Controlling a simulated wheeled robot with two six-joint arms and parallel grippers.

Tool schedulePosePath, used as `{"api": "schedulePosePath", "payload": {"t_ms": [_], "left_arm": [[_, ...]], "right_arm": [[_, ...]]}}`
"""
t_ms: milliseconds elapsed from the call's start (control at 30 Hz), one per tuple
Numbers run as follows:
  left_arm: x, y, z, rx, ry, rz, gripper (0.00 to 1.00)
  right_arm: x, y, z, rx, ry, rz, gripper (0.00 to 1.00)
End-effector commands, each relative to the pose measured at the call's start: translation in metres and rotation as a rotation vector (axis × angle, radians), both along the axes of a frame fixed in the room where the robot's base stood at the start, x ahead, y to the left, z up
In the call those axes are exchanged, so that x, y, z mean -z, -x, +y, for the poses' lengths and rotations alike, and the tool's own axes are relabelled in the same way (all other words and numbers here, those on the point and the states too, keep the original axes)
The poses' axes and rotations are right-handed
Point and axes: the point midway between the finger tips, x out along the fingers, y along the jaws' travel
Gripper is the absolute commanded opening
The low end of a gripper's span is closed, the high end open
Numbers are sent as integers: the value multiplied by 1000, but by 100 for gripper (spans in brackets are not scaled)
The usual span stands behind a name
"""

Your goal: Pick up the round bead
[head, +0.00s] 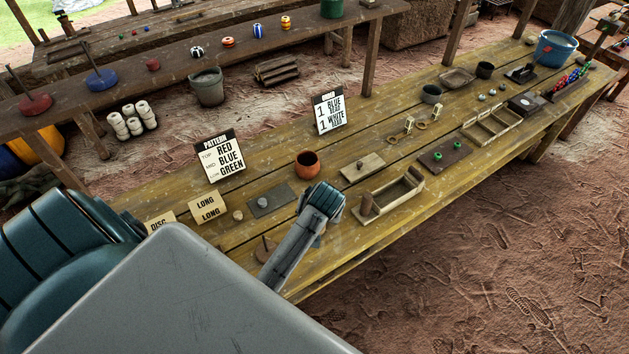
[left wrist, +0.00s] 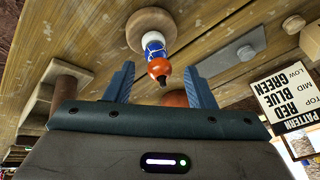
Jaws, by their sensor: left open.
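In the left wrist view a peg stands on a round wooden base (left wrist: 151,28). A blue-and-white bead (left wrist: 153,46) is on it, with a round orange-red bead (left wrist: 158,68) nearer the dark peg tip. My left gripper (left wrist: 157,82) is open, with one finger on each side of the orange-red bead and gaps between. My right gripper is not in view.
The pattern sign (head: 219,155) reads red, blue, green. An orange pot (head: 307,164) and a wooden tray with posts (head: 417,174) stand near my gripper. Several striped balls sit on the back shelf (head: 185,72). The table's front edge is close to my arm.

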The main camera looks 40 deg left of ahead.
Motion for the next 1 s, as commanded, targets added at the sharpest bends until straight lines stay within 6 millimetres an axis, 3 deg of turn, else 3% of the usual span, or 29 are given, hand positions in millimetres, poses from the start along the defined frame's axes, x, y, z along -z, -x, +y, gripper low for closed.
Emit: {"api": "schedulePosePath", "payload": {"t_ms": [267, 500, 533, 833, 1000], "left_arm": [[4, -1, 1, 1, 1, -1, 50], [4, -1, 1, 1, 1, -1, 4], [4, -1, 1, 0, 0, -1, 2], [0, -2, 1, 1, 0, -2, 2], [-25, -2, 1, 0, 0, -8, 2]], "right_arm": [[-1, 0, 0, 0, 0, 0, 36], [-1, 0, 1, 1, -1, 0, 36], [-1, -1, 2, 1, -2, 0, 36], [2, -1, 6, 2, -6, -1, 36], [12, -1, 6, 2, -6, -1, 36]]}}
